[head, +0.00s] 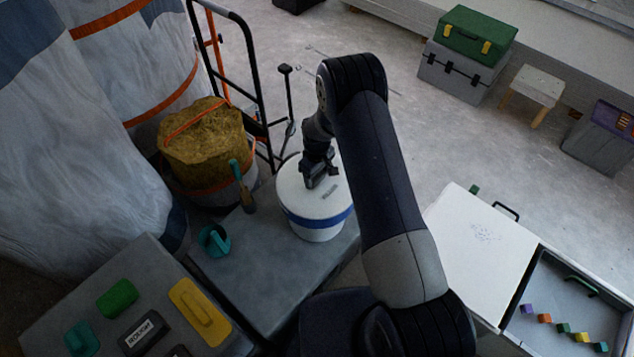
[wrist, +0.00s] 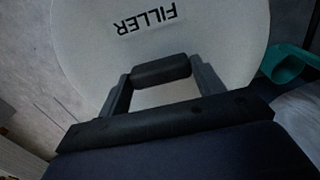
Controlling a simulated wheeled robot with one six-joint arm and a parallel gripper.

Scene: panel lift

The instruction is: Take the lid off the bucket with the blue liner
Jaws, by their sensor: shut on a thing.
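The white bucket (head: 317,229) with a blue band (head: 331,218) stands upright on a grey block near the middle of the head view. Its white lid (head: 297,199) lies on top, level as far as I can see. The lid also fills much of the wrist view (wrist: 215,45), with the word FILLER in black, upside down. My gripper (head: 318,178) is over the lid and shut on its dark handle (wrist: 161,71), which shows between the two fingers in the wrist view. The inside of the bucket and any liner inside are hidden.
Open floor lies beyond.

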